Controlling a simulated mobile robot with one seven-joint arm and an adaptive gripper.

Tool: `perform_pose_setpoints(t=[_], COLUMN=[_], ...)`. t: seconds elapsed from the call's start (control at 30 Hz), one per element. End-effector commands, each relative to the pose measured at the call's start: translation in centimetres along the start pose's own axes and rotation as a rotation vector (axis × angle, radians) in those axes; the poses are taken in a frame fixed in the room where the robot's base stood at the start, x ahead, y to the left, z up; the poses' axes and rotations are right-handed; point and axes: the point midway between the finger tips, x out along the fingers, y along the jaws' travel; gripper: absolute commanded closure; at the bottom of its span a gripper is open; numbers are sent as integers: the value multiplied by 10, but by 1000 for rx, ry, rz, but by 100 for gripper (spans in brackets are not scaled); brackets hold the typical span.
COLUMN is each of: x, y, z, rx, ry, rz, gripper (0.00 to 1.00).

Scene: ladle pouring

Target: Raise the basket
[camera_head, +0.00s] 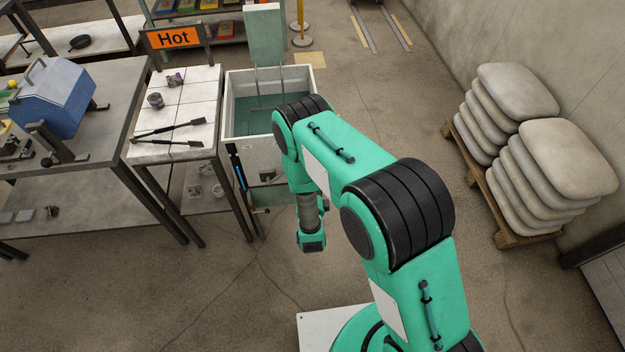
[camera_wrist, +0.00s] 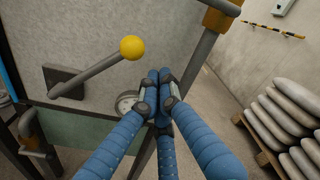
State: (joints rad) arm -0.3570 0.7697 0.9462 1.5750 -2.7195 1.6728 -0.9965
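A light-rimmed tank (camera_head: 229,105) of green liquid stands left of my arm in the head view. Thin upright rods (camera_head: 254,80) rise from it; I cannot make out a basket below the surface. In the wrist view a grey lever (camera_wrist: 92,75) with a yellow ball knob (camera_wrist: 131,48) sticks out from a dark plate on a grey wall. My gripper (camera_wrist: 162,80) has blue fingers whose tips are together with nothing visible between them. The tips are right of and below the knob, apart from it in the picture. The fingers do not show in the head view.
A white-tiled table (camera_head: 190,88) with black tongs (camera_head: 168,130) and a "Hot" sign (camera_head: 173,38) stands left of the tank. Stacked sacks (camera_head: 565,160) lie on a pallet at right. A round gauge (camera_wrist: 126,103) sits behind my fingers. Floor is clear in front.

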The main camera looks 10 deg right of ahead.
Motion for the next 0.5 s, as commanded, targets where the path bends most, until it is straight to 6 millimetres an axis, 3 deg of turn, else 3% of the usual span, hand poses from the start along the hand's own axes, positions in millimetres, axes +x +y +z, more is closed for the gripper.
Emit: perform_pose_setpoints(t=[0.2,0.5], x=[2,3], y=[1,0], z=[11,12], rx=[0,0], ry=[1,1], rz=[2,1], gripper=[100,100])
